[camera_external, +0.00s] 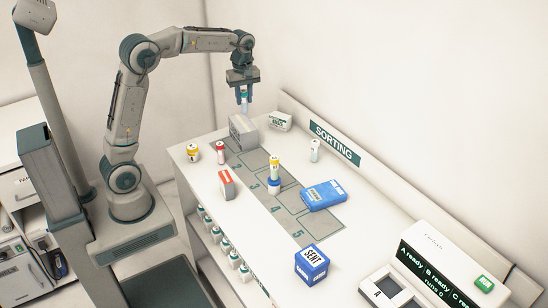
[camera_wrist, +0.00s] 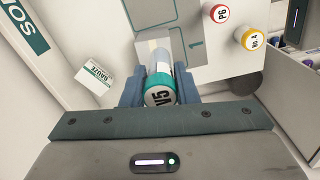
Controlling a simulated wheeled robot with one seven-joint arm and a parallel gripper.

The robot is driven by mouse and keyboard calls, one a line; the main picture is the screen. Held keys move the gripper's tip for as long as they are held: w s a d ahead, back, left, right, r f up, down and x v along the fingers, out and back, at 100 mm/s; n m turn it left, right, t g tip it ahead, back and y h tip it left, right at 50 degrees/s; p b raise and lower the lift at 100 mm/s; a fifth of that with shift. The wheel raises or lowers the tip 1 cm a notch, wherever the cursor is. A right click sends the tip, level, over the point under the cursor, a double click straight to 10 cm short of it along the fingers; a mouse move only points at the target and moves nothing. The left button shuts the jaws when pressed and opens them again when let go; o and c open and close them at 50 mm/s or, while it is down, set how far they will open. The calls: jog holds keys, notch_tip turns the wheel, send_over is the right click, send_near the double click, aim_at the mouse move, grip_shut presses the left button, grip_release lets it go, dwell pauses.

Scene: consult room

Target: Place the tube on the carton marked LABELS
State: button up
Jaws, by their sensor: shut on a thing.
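My gripper (camera_external: 244,96) is shut on an upright tube (camera_external: 244,105), high over the far end of the counter. In the wrist view the tube (camera_wrist: 160,86) shows a teal and white cap with dark marking, between the two fingers (camera_wrist: 161,92). A grey-white carton (camera_external: 243,134) stands on the counter just below the tube. The tube's lower end looks a little above the carton's top, but I cannot tell the exact gap. The carton's lettering is too small to read. In the wrist view the tube and fingers hide much of what lies below.
A white GAUZE carton (camera_external: 280,120) stands close behind. Red-capped (camera_external: 220,152) and yellow-capped (camera_external: 193,152) containers stand nearby. The wall with the SORTING sign (camera_external: 334,143) bounds the back.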

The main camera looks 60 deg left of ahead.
jog(key=shift+w+a+f+p, duration=0.3)
jog(key=shift+w+a+f, duration=0.1)
jog(key=shift+a+f, duration=0.9)
jog(key=shift+w+a+f+p, duration=0.25)
jog(key=shift+w+a+f, duration=0.15)
jog(key=shift+a+f, duration=0.9)
jog(key=shift+w+a+f+p, duration=0.35)
jog(key=shift+a+f, duration=0.6)
jog(key=shift+f, duration=0.65)
jog(key=shift+w+f, duration=0.1)
jog(key=shift+f, duration=0.15)
jog(key=o, duration=1)
jog(key=shift+c, duration=0.2)
notch_tip(320, 180, up, 12)
jog(key=s+d+r+m+t, duration=0.1)
jog(key=s+d+m, duration=0.3)
jog(key=s, duration=0.3)
jog(key=s+d+m+t, duration=0.1)
jog(key=s+d+m, duration=0.3)
jog(key=s, duration=0.3)
jog(key=s+d+f+m, duration=0.2)
jog(key=s+f+m, duration=0.1)
jog(key=s, duration=0.4)
jog(key=s+d+f+m+t, duration=0.1)
jog(key=s+d+f+m, duration=0.1)
jog(key=s+f+m, duration=0.2)
jog(key=s, duration=0.3)
jog(key=shift+s+m, duration=0.15)
jog(key=shift+m, duration=0.25)
